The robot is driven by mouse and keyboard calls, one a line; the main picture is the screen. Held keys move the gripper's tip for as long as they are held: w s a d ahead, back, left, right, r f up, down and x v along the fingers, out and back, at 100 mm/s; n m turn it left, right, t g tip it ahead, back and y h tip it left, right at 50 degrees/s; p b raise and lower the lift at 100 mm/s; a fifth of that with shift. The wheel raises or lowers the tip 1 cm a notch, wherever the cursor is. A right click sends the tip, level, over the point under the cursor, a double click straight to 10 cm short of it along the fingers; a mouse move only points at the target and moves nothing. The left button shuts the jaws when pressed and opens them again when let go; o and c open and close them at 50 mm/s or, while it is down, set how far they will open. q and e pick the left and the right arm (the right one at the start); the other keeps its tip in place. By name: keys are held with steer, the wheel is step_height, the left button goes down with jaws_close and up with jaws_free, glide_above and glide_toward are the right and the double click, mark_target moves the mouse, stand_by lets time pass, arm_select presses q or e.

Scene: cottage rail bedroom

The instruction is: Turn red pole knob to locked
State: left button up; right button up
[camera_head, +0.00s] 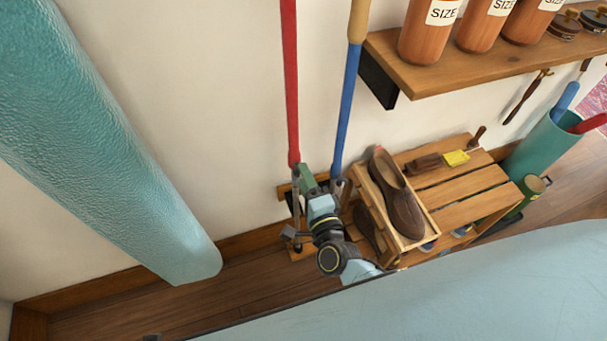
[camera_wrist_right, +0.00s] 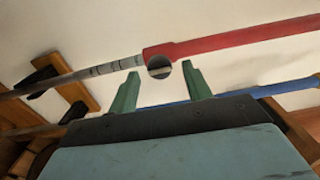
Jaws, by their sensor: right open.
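The red pole (camera_head: 291,90) stands near the wall, left of a blue pole (camera_head: 346,110). In the right wrist view the red pole (camera_wrist_right: 235,39) crosses the upper part, and its grey marked lower tube (camera_wrist_right: 100,71) runs left. The round knob (camera_wrist_right: 159,67) sits where red meets grey. My right gripper (camera_head: 303,178) is at the red section's lower end. In the wrist view its green fingers (camera_wrist_right: 160,88) are open, with the knob showing between and just beyond their tips. I cannot tell if they touch it. The knob is hidden in the head view. My left gripper is out of view.
A wooden rack (camera_head: 470,197) with a brown shoe (camera_head: 400,200) stands close right of my right gripper. A shelf (camera_head: 450,72) with bottles juts from the wall above. A teal bin (camera_head: 540,145) stands far right. The blue pole is close beside the red one.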

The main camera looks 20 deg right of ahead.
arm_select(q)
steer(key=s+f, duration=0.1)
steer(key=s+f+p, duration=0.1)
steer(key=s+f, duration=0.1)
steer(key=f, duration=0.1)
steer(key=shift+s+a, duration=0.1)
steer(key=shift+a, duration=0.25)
arm_select(e)
steer(key=s, duration=1.2)
steer(key=shift+d, duration=0.2)
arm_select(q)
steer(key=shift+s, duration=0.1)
